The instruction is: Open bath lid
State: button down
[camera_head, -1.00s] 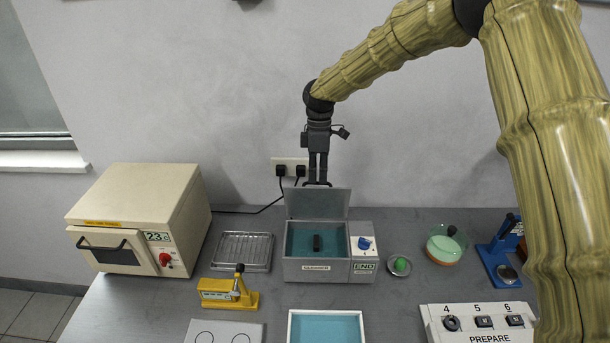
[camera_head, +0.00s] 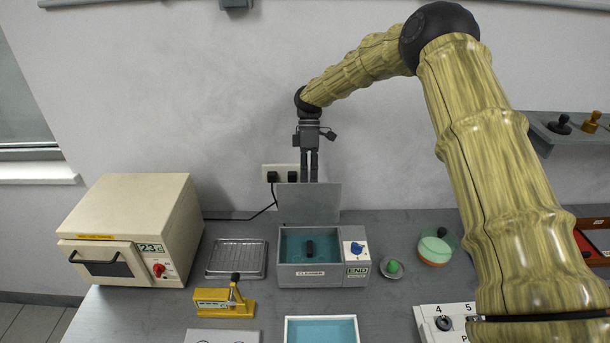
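The cleaner bath (camera_head: 309,275) is a grey box on the bench, with teal liquid inside and a small dark object in it. Its grey lid (camera_head: 309,204) stands upright along the back edge, so the bath is open. My gripper (camera_head: 310,179) points down just behind the lid's top edge. Its two dark fingers are close together, and their tips are partly hidden by the lid. I see nothing held between them, but whether they touch the lid is unclear.
A beige oven (camera_head: 130,225) and wire tray (camera_head: 237,258) stand left of the bath. A yellow device (camera_head: 224,301) and white-rimmed teal tray (camera_head: 321,330) lie in front. A green knob on a dish (camera_head: 392,267) and round green-topped container (camera_head: 437,247) are to the right.

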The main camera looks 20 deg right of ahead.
jog(key=c, duration=2.2)
grip_release()
jog(key=shift+x, duration=1.2)
jog(key=o, duration=0.6)
jog(key=shift+d, duration=0.1)
jog(key=shift+o, duration=0.2)
notch_tip(320, 180, up, 10)
jog(key=w, duration=0.1)
jog(key=shift+f, duration=0.25)
jog(key=shift+d, duration=0.1)
